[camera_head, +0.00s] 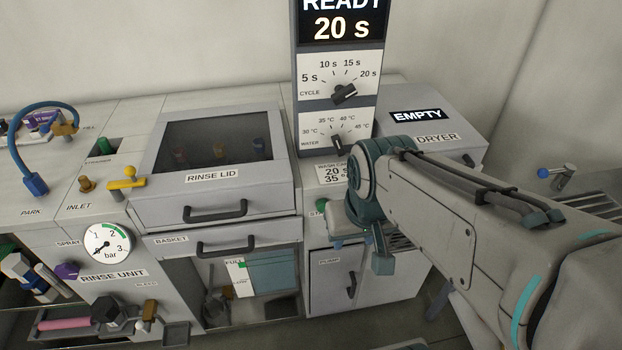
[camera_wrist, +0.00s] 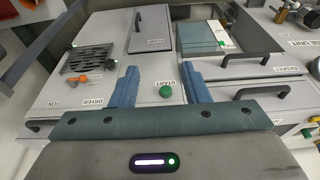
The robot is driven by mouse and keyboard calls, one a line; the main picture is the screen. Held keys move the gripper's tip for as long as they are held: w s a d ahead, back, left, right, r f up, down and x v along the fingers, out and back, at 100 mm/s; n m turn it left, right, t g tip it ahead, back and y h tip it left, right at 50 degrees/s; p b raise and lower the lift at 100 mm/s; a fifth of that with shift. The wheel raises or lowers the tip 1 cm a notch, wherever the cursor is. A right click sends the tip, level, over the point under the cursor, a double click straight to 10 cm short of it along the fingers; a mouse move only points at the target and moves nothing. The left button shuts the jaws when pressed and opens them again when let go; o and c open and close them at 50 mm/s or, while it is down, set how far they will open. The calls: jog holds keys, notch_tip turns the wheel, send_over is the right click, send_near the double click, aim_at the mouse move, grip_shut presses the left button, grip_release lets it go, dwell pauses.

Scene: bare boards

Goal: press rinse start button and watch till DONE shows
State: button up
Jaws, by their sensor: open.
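The green START button (camera_wrist: 166,91) sits on a pale panel between my open fingers in the wrist view. In the head view the START button (camera_head: 320,206) shows at the left edge of my arm, with its label partly hidden. My gripper (camera_wrist: 158,68) is open and empty, its two blue fingers either side of the button; contact with the panel cannot be told. In the head view my arm hides much of the gripper. The display (camera_head: 342,22) reads READY and 20 s. The rinse lid (camera_head: 220,205) is down, with dark items behind its window.
The cycle dial (camera_head: 345,93) and water dial (camera_head: 338,143) stand below the display. The dryer (camera_head: 440,122) reads EMPTY at right. The basket handle (camera_head: 226,247) and pump door handle (camera_head: 351,285) protrude from the front.

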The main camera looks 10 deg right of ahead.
jog(key=shift+w+d, duration=0.15)
jog(key=shift+d, duration=0.05)
jog(key=c, duration=0.9)
jog(key=w+d+n+t+h, duration=0.1)
jog(key=w+d, duration=0.1)
jog(key=w+d+n+h+p, duration=0.1)
jog(key=w+d, duration=0.2)
jog(key=w+d+t+h, duration=0.1)
jog(key=w+d, duration=0.1)
jog(key=d, duration=0.1)
jog(key=shift+w+n+t+p, duration=0.3)
jog(key=shift+n+p, duration=0.1)
grip_shut()
jog(key=w+f+n+t+y+p, duration=0.3)
jog(key=w+f+n, duration=0.1)
jog(key=w+n, duration=0.4)
jog(key=s+a+f+n+g+y, duration=0.2)
jog(key=s+a+f+n+y, duration=0.1)
jog(key=s+f+n+y, duration=0.1)
jog(key=shift+s+a+n+g+y+p, duration=0.3)
jog(key=shift+s+a+n, duration=0.15)
jog(key=shift+n, duration=0.55)
